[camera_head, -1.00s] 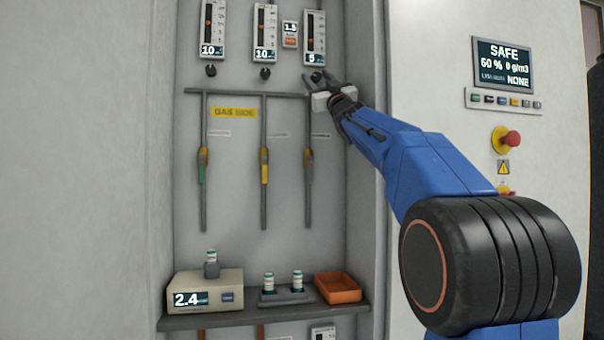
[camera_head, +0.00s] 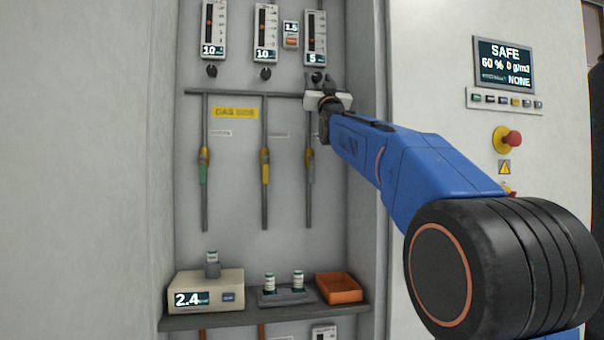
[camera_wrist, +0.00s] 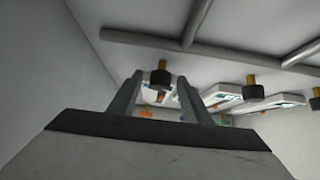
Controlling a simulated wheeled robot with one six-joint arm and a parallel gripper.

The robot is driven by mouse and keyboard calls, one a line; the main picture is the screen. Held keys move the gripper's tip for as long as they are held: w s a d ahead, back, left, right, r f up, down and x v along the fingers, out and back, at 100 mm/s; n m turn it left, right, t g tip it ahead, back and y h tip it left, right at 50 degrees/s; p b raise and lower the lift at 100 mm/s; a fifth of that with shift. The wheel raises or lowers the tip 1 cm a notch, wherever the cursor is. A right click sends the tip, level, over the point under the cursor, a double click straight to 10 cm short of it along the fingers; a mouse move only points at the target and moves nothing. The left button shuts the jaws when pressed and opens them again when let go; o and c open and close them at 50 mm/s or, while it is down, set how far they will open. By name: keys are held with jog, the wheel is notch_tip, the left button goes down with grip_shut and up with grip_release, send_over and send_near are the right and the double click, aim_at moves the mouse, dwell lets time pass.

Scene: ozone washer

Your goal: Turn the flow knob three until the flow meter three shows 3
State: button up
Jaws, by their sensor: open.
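Flow meter three (camera_head: 315,38), the rightmost of the upright meters in the head view, reads 5. Below it is flow knob three (camera_head: 317,76), a small dark knob. My gripper (camera_head: 319,80) is open just below and around the knob, with a finger to each side. In the wrist view, the black knob with a brass stem (camera_wrist: 161,77) appears between the two fingertips of my gripper (camera_wrist: 159,76), with a gap on both sides. Whether the fingers reach far enough along the knob is hard to tell.
Two other meters, the left (camera_head: 213,30) and middle (camera_head: 265,33), read 10, each with a knob below. A grey horizontal pipe (camera_head: 240,94) runs close below the knobs. The cabinet's right side wall (camera_head: 362,150) is near my arm. An orange tray (camera_head: 340,297) sits on the lower shelf.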

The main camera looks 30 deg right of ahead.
jog(key=v, duration=1.6)
jog(key=w+a+f+n+g+y, duration=0.1)
jog(key=w+a+f+n+g, duration=0.1)
jog(key=f, duration=0.6)
jog(key=w+a+f+n+g+y, duration=0.2)
jog(key=w+f+g, duration=0.2)
jog(key=f, duration=0.5)
jog(key=shift+w+a+g+y, duration=0.3)
jog(key=shift+w+g, duration=0.1)
jog(key=shift+w, duration=0.35)
jog(key=shift+o, duration=0.2)
jog(key=s+d+r+m+t+h, duration=0.2)
jog(key=s+r+m+t+h, duration=0.15)
jog(key=r, duration=0.45)
jog(key=s+d+r+m+t+h, duration=0.1)
jog(key=s+r+m+t+h, duration=0.15)
jog(key=s+r, duration=0.45)
jog(key=shift+m+y, duration=0.3)
jog(key=x, duration=1.9)
jog(key=shift+w+a, duration=0.15)
